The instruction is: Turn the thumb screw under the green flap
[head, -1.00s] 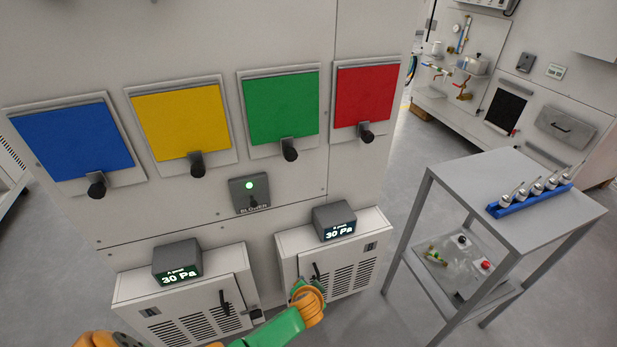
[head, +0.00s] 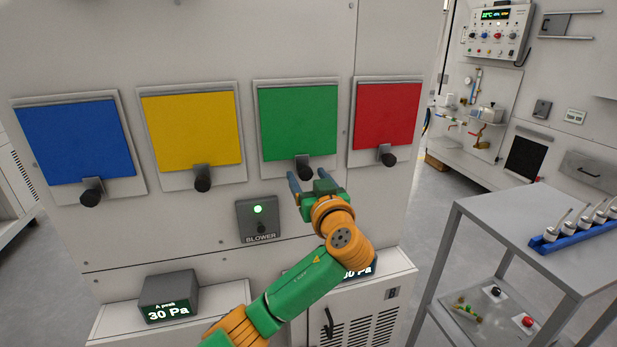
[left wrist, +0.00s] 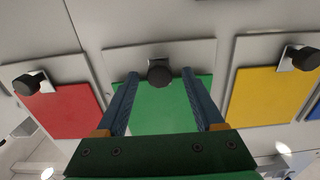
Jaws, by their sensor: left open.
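The green flap (head: 298,122) is shut flat on the upright panel, between the yellow and red flaps. Its black thumb screw (head: 304,172) sticks out at its lower edge. My left gripper (head: 307,178) is open and empty at this screw, seen from behind, fingers pointing at the panel. In the left wrist view, which is upside down, the thumb screw (left wrist: 160,73) lies between the two blue fingertips (left wrist: 160,82). No finger visibly touches it; I cannot tell how deep it sits between them. My right gripper is out of view.
Blue (head: 76,140), yellow (head: 191,129) and red (head: 387,115) flaps flank it, each with a protruding black screw. A blower switch box (head: 257,208) with a lit green lamp is below left. A grey trolley (head: 520,210) stands right.

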